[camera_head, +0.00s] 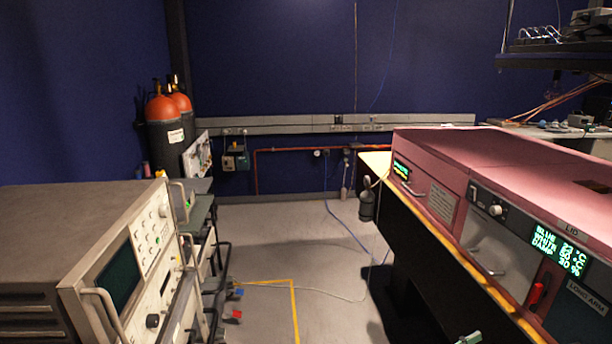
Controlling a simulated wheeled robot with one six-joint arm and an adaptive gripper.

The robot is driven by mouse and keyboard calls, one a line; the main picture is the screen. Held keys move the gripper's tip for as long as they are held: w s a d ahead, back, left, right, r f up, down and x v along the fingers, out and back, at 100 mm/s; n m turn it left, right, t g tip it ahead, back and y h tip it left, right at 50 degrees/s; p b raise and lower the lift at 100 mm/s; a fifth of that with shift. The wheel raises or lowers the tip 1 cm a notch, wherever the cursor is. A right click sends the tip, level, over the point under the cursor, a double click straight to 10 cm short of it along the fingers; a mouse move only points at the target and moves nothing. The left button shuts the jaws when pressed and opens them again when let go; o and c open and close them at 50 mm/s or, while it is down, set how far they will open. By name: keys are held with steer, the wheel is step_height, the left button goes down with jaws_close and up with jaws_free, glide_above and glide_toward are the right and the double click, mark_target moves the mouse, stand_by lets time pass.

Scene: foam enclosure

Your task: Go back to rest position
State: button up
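On the right stands a long pink enclosure (500,165) with a lit green display (557,249), a red switch (537,294) and panels labelled "LID" and "LONG ARM". Its front panels look closed.
A grey instrument rack (85,230) stands close at the left. Between it and the enclosure lies free grey floor (300,235) with a yellow line (295,310) and a loose cable (345,297). Orange-topped cylinders (163,110) stand at the back left. A shelf (560,60) overhangs at the upper right.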

steer(key=s+a+f+n+t+y, duration=0.2)
steer(key=s+f+n, duration=0.1)
steer(key=f, duration=0.3)
steer(key=s+a+f+n+t+y, duration=0.1)
steer(key=s+f+n+t+y, duration=0.15)
steer(key=f, duration=0.25)
steer(key=s+a+f+n+t+y, duration=0.1)
steer(key=s+a+f+n+y, duration=0.25)
steer(key=s+a+f, duration=0.35)
steer(key=s+a+f+n+t+y, duration=0.1)
steer(key=s+a+f+n+y, duration=0.3)
steer(key=s, duration=0.5)
steer(key=s+a+r+n+t+y, duration=0.1)
steer(key=s+a+r+y, duration=0.2)
steer(key=s+a, duration=0.3)
steer(key=s+a+r+t+y, duration=0.1)
steer(key=s+a+r+y, duration=0.25)
steer(key=s, duration=0.45)
steer(key=s+a+r+t+y, duration=0.1)
steer(key=s+r, duration=0.3)
steer(key=r, duration=0.3)
steer(key=s+a+r+t+y, duration=0.1)
steer(key=s+a+r, duration=0.1)
steer(key=s+r, duration=0.2)
step_height(320, 180, up, 4)
steer(key=shift+s+a+f, duration=0.2)
steer(key=shift+s+a, duration=0.05)
steer(key=shift+s, duration=0.05)
